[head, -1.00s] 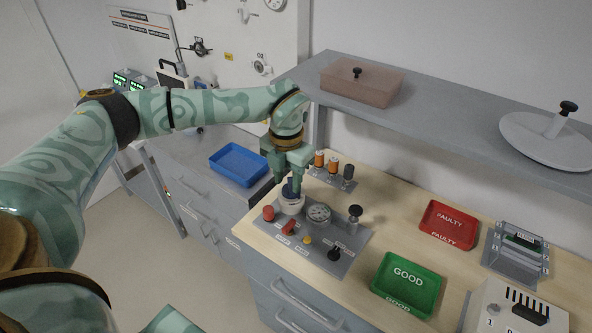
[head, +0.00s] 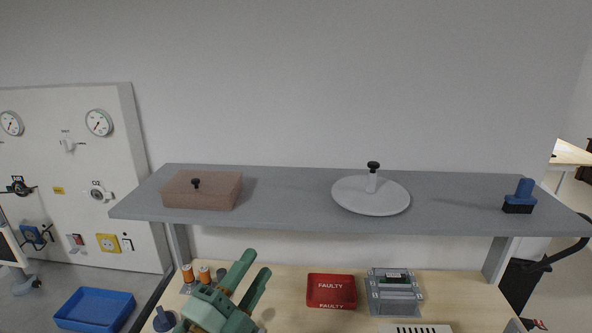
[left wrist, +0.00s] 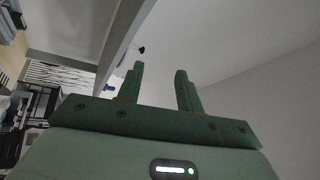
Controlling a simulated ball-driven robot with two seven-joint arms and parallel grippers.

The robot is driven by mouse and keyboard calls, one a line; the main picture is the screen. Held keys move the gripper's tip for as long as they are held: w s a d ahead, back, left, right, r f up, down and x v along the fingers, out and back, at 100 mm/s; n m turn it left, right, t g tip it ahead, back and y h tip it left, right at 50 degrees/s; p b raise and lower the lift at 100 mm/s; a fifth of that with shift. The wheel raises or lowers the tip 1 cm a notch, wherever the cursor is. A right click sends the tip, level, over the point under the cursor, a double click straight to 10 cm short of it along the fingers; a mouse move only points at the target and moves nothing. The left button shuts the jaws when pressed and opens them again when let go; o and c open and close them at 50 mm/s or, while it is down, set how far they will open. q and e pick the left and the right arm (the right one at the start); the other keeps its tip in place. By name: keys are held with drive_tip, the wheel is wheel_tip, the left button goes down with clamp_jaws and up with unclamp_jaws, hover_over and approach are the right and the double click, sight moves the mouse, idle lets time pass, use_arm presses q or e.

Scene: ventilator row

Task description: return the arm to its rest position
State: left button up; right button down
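My left gripper (head: 257,262) comes up from the bottom edge of the head view, left of the middle, in front of the bench and below the shelf. Its two green fingers point up and away. They are apart with nothing between them. The left wrist view also shows the gripper (left wrist: 160,70) open and empty, with wall and the shelf's edge beyond. A blue knobbed piece (head: 163,319) shows left of the gripper at the bottom edge, apart from it; its base is cut off. My right gripper is in neither view.
The grey shelf (head: 290,212) spans above the bench (head: 285,290), bearing a brown box (head: 215,192), a white disc (head: 368,200) and a blue-handled piece (head: 521,195). The red FAULTY tray (head: 331,279) and a grey fixture (head: 394,296) are right of the gripper. A blue tray (head: 95,305) is left.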

use_arm(q)
drive_tip(key=s+a+f+n+g+y, duration=0.3)
drive_tip(key=s+a+f+n+y, duration=0.1)
drive_tip(key=a+f+n+y, duration=0.35)
drive_tip(key=s+a+f+n+g+y, duration=0.4)
drive_tip(key=a+f+y, duration=0.2)
drive_tip(key=a+f, duration=0.3)
drive_tip(key=s+a+f+n+g+y, duration=0.1)
drive_tip(key=s+a+f+g, duration=0.15)
drive_tip(key=s, duration=0.25)
drive_tip(key=s+a+f+n+g, duration=0.1)
drive_tip(key=s+a+f+g, duration=0.1)
drive_tip(key=s+a, duration=0.2)
drive_tip(key=s+d+f+g+h+b, duration=0.1)
drive_tip(key=s+d+f, duration=0.1)
drive_tip(key=f, duration=0.9)
drive_tip(key=s+d+f+g+h+b, duration=0.1)
drive_tip(key=s+f+g, duration=0.1)
drive_tip(key=f, duration=0.9)
drive_tip(key=s+d+f+g+h+b, duration=0.1)
drive_tip(key=s+d+f+b, duration=0.15)
drive_tip(key=f, duration=0.85)
drive_tip(key=s+f+n+g+h+b, duration=0.1)
drive_tip(key=s+f+n+g, duration=0.1)
drive_tip(key=s+f, duration=1.3)
drive_tip(key=s+n, duration=0.1)
drive_tip(key=s, duration=0.2)
drive_tip(key=shift+s+a+f+b, duration=0.25)
drive_tip(key=shift+a+f+b, duration=0.05)
drive_tip(key=shift+a+f, duration=0.05)
